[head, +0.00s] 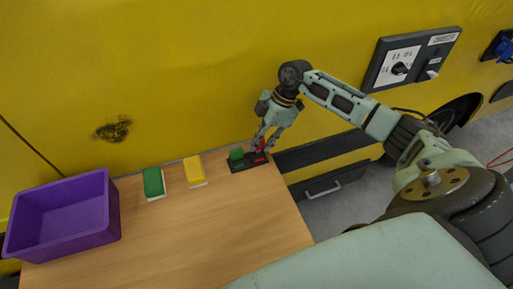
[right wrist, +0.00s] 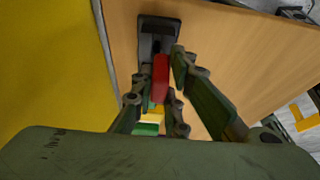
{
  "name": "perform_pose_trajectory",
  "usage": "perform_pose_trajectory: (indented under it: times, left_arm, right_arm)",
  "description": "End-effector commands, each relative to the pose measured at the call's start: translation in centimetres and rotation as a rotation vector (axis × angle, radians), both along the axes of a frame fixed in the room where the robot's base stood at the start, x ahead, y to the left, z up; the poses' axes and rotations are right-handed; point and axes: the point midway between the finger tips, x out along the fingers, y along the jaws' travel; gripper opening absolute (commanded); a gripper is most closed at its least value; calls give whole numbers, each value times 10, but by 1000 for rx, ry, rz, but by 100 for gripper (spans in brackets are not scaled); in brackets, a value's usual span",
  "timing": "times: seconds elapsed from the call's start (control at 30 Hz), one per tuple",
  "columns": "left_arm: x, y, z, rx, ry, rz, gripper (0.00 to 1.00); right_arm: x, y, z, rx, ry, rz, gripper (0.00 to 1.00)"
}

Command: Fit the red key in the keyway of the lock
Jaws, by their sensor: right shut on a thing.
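The lock (head: 248,167) is a dark, flat base at the right end of the wooden table, with a green block (head: 236,154) on its left part and red on its right part. My right gripper (head: 260,147) is over the right part of the lock, pointing down. In the right wrist view the red key (right wrist: 160,78) is between its two fingers, which are shut on it. A dark end of the lock (right wrist: 158,28) shows beyond the key there. The fingers hide the key's lower end, so I cannot tell whether it sits in the keyway. My left gripper is not in view.
A purple bin (head: 110,205) stands at the table's left. A green sponge-like block (head: 153,182) and a yellow one (head: 194,170) lie between bin and lock. A yellow vehicle wall (head: 190,70) rises behind the table (head: 215,225), whose front is clear.

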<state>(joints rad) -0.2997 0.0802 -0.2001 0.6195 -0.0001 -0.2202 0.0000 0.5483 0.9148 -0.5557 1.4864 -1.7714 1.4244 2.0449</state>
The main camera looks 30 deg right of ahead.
Motion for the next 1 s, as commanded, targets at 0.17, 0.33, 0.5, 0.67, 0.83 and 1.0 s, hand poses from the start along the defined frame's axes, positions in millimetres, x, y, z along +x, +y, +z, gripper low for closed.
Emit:
perform_pose_trajectory:
  times: [0.17, 0.33, 0.5, 0.67, 0.83, 1.0]
  left_arm:
    - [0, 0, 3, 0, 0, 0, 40]
    - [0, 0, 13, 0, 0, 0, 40]
    - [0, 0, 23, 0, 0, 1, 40]
    - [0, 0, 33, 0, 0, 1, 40]
    - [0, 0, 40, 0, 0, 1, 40]
    - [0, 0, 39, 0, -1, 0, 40]
  right_arm:
    - [0, 0, 3, 0, 0, 0, 0]
    - [0, 0, 13, 0, 0, 0, 0]
    - [0, 0, 24, 0, 0, 0, 0]
    - [0, 0, 33, 0, 0, 0, 0]
    - [0, 0, 41, 0, 0, 0, 0]
    - [0, 0, 40, 0, 0, 0, 0]
